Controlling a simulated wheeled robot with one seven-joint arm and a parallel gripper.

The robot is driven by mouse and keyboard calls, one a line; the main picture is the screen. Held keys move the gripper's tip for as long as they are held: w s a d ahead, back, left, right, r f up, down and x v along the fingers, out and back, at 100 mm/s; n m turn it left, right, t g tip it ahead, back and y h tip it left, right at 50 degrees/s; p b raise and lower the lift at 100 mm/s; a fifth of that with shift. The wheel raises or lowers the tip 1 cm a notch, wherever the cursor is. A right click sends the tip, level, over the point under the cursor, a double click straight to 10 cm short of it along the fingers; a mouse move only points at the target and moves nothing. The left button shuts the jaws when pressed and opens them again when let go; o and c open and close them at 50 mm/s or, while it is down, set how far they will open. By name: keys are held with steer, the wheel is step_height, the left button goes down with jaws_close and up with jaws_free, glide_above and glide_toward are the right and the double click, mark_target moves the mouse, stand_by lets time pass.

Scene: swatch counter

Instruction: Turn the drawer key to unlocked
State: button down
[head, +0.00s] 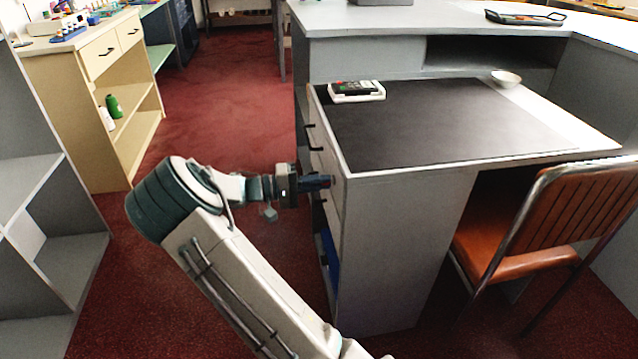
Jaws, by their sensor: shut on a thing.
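My gripper (326,182) is at the left face of the grey desk, against the upper drawer fronts (326,157). It points to the right and its fingers are shut on the drawer key. The key is too small and too covered by the fingers to make out, so its angle cannot be told. The lock around it is hidden too. The drawers have dark handles (310,138), and one lower drawer stands open or bare, with something blue (329,258) inside.
An orange chair (520,252) stands at the right. Grey shelves (40,200) are at the left. Red carpet (225,110) is clear behind my arm.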

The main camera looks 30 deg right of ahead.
stand_by(0.3)
steer(key=c, duration=1.5)
jaws_free()
steer(key=shift+c, duration=0.2)
steer(key=shift+a, duration=0.1)
steer(key=p+v, duration=0.2)
steer(key=v, duration=1.1)
steer(key=shift+w+a+p, duration=0.15)
steer(key=shift+a+p, duration=0.15)
steer(key=shift+p, duration=0.05)
